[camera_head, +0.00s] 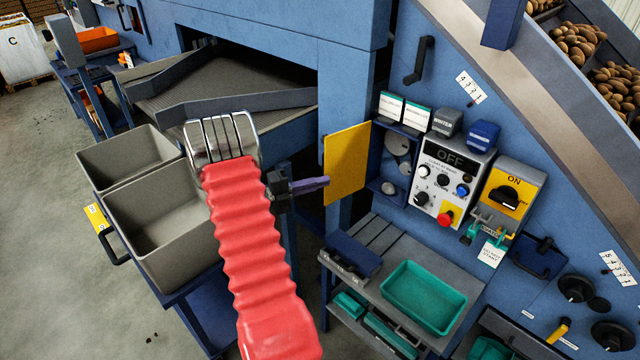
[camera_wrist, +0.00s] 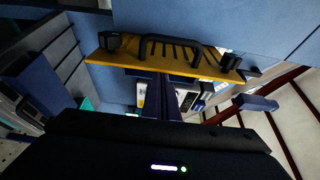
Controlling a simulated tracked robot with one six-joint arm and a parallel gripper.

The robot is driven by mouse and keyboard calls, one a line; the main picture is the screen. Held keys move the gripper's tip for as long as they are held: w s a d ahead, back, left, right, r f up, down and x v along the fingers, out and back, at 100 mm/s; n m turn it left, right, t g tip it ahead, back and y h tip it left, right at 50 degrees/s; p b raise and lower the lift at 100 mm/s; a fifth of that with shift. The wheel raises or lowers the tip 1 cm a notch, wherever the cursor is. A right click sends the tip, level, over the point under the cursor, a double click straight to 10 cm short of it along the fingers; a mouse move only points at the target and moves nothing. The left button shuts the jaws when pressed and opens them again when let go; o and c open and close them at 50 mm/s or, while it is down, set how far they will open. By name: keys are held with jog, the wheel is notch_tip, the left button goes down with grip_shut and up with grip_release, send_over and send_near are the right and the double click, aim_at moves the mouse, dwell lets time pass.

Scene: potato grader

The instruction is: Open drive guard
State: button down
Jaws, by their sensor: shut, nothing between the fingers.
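The yellow drive guard (camera_head: 347,163) stands swung out from the blue machine wall in the head view. To its right, a recess with grey pulleys (camera_head: 397,146) is exposed. In the wrist view the guard (camera_wrist: 115,58) is seen at a steep slant, with a black handle (camera_wrist: 170,42) and dark slots. My gripper (camera_head: 322,182) is shut and empty, its purple fingers pointing at the left side of the guard. Its fingers (camera_wrist: 162,104) also show in the wrist view just below the guard. I cannot tell whether they touch it.
A control panel (camera_head: 452,183) reading OFF and a yellow switch box (camera_head: 513,196) are right of the recess. Below is a grey shelf (camera_head: 390,240) with a green tray (camera_head: 425,297). Grey bins (camera_head: 165,215) stand left of my red-sleeved arm. Open floor lies at far left.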

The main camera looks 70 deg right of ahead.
jog(key=w+a, duration=0.5)
jog(key=a, duration=0.3)
dwell(0.6)
dwell(0.4)
jog(key=shift+f, duration=0.1)
